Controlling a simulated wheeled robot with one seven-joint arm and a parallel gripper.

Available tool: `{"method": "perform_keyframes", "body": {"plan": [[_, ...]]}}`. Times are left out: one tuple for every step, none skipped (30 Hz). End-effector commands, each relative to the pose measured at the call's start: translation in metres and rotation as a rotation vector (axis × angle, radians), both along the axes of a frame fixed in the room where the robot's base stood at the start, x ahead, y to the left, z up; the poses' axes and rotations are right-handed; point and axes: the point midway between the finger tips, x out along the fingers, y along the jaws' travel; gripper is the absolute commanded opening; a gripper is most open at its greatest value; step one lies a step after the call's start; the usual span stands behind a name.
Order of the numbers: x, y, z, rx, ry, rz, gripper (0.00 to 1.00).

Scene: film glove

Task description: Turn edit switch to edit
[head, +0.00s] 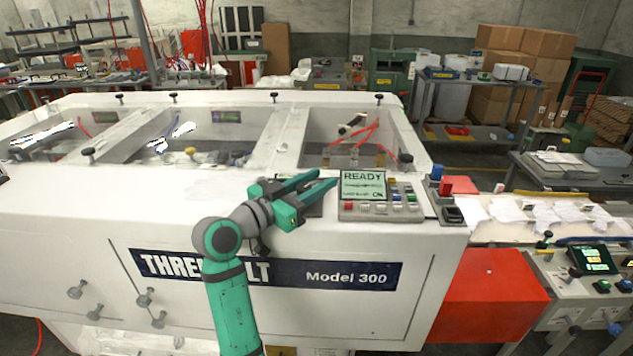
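The control panel (381,212) sits on the top right of the white machine (215,285). Its lit screen (363,186) reads READY, with smaller lines below, one ending in ON. Small coloured buttons line its right side and front. No label reading "edit" is legible, so I cannot tell which control is the edit switch. My green gripper (326,177) is just left of the screen, fingers pointing right. A dark patch (314,211) beside the panel is partly hidden by my gripper. I cannot tell whether the fingertips touch the panel.
A blue knob (437,172), a red block (459,185) and a dark box (452,215) stand right of the panel. Small black knobs and open bays line the machine top. A second control panel (590,259) is at far right, past a red box (490,296).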

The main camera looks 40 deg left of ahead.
Motion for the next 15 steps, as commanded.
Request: {"method": "perform_keyframes", "body": {"plan": [[-0.0002, 0.0, 0.0001, 0.0, 0.0, 0.0, 0.2], [-0.0002, 0.0, 0.0001, 0.0, 0.0, 0.0, 0.13], [-0.0002, 0.0001, 0.0001, 0.0, 0.0, 0.0, 0.05], [-0.0002, 0.0001, 0.0001, 0.0, 0.0, 0.0, 0.05], [-0.0003, 0.0001, 0.0001, 0.0, 0.0, 0.0, 0.05], [-0.0003, 0.0001, 0.0001, 0.0, 0.0, -0.001, 0.05], [-0.0003, 0.0001, 0.0002, 0.0, 0.0, -0.003, 0.05], [-0.0002, 0.0001, 0.0001, -0.001, 0.0, -0.008, 0.05], [-0.0002, 0.0, 0.0, -0.001, 0.001, -0.019, 0.05], [-0.0002, -0.0002, 0.0001, 0.0, 0.001, -0.028, 0.05], [-0.0004, -0.0006, 0.0005, 0.0, 0.001, -0.041, 0.05], [-0.0005, -0.0008, 0.0007, -0.001, 0.0, -0.055, 0.05], [-0.0007, -0.0013, 0.0007, -0.001, 0.0, -0.066, 0.05], [-0.0009, -0.0019, 0.0005, 0.0, 0.0, -0.075, 0.05], [-0.0011, -0.0022, 0.0004, 0.001, 0.0, -0.079, 0.05]]}}
